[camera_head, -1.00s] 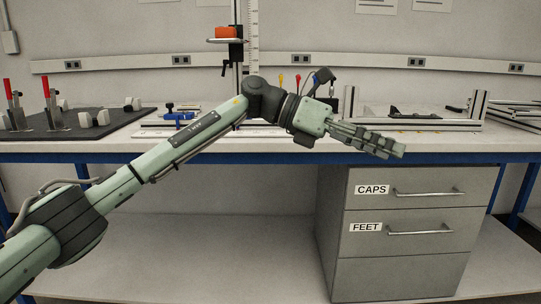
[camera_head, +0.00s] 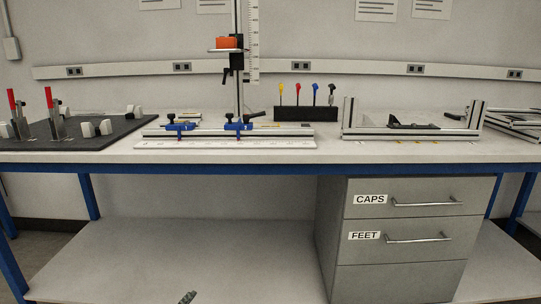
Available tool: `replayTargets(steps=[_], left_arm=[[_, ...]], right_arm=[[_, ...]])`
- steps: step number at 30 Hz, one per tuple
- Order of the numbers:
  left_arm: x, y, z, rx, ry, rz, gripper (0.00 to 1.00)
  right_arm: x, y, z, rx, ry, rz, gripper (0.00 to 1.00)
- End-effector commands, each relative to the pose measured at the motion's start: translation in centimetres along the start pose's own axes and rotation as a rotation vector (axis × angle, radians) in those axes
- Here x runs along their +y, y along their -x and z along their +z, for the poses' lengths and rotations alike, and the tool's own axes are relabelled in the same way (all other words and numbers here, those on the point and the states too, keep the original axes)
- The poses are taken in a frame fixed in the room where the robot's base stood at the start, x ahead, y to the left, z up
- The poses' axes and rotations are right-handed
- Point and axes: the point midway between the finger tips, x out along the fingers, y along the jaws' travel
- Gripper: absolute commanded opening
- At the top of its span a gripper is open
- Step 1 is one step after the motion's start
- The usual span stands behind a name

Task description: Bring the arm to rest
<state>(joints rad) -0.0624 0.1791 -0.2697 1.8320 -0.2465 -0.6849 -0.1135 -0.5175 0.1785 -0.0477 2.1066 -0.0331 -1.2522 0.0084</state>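Only the tip of what looks like my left gripper (camera_head: 187,297) shows, a small grey-green ridged piece at the bottom edge of the head view, left of centre. It appears in front of the lower shelf, well below the bench top. The rest of the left arm is out of frame. Whether the gripper is open or shut cannot be seen. My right gripper and arm are not in view.
The workbench (camera_head: 330,152) holds a dark mat (camera_head: 85,138) with red-handled clamps, a ruled rail (camera_head: 225,143), a driver rack (camera_head: 306,114) and a metal frame (camera_head: 410,133). A grey drawer cabinet (camera_head: 395,279) stands below right. The lower shelf (camera_head: 200,245) is bare.

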Motion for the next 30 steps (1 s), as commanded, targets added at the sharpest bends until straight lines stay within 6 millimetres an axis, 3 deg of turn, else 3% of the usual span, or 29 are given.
replayTargets(steps=[1, 6, 9, 12, 15, 18, 30], left_arm=[[0.7, 1.4, 3.9, -0.099, 0.048, 0.024, 0.49], [2.9, 7.3, 15.2, -0.414, 0.196, 0.090, 0.49], [4.1, 11.4, 20.3, -0.573, 0.264, 0.122, 0.49], [4.9, 14.9, 23.7, -0.696, 0.313, 0.143, 0.49], [5.5, 17.3, 25.8, -0.775, 0.343, 0.157, 0.49], [5.7, 18.4, 26.7, -0.811, 0.357, 0.162, 0.49], [5.7, 18.6, 26.8, -0.818, 0.358, 0.163, 0.49]], right_arm=[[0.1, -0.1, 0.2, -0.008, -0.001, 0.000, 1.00], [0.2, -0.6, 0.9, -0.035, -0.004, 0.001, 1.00], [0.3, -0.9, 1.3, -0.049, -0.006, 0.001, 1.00], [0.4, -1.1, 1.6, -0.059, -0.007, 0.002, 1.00], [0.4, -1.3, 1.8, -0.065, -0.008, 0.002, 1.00], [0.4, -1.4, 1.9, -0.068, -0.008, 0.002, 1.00], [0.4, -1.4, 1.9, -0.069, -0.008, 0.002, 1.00]])
